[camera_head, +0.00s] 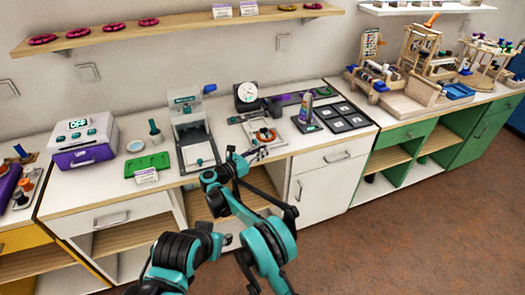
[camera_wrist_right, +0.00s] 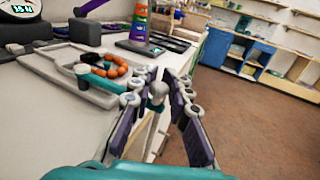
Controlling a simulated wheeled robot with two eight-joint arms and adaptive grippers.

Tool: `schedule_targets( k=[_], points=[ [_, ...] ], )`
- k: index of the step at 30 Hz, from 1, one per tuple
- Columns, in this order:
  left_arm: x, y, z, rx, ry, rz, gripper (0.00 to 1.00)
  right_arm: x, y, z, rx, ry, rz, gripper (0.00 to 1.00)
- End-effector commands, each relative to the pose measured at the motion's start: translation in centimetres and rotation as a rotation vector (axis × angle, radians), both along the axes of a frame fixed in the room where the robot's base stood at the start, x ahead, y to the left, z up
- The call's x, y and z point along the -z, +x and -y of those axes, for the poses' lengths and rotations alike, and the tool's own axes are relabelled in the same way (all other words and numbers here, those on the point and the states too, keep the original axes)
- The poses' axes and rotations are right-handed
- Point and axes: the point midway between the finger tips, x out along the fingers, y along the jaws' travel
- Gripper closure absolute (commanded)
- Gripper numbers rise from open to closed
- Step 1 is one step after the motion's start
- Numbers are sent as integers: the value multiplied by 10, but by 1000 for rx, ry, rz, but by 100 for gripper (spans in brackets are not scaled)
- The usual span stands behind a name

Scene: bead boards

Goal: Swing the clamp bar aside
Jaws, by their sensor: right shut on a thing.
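My right gripper (camera_wrist_right: 160,108) has its two purple-padded fingers either side of a pale grey rounded knob (camera_wrist_right: 157,90) in the right wrist view. The knob appears to be the end of the clamp bar, and the fingers are shut on it. In the head view the right gripper (camera_head: 258,154) is small at the counter's front edge, by the board. My left gripper does not show.
A round dial (camera_head: 246,92) stands behind. A grey stand (camera_head: 190,130), a green tray (camera_head: 147,163) and a white-purple machine (camera_head: 84,140) are to the left.

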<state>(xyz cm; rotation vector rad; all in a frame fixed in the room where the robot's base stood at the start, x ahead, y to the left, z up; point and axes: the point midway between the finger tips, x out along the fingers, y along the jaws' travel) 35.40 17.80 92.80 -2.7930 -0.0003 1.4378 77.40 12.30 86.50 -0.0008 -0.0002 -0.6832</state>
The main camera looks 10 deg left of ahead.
Motion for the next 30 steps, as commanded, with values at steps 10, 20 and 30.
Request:
schedule_targets(
  k=[10, 20, 30],
  points=[
    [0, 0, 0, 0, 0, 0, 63, 1, -1, -2, -3, 2, -1, 64],
    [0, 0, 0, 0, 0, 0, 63, -5, -1, -1, -2, 1, -1, 64],
    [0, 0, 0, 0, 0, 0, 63, -66, -1, -2, -3, 1, -2, 64]
  ],
)
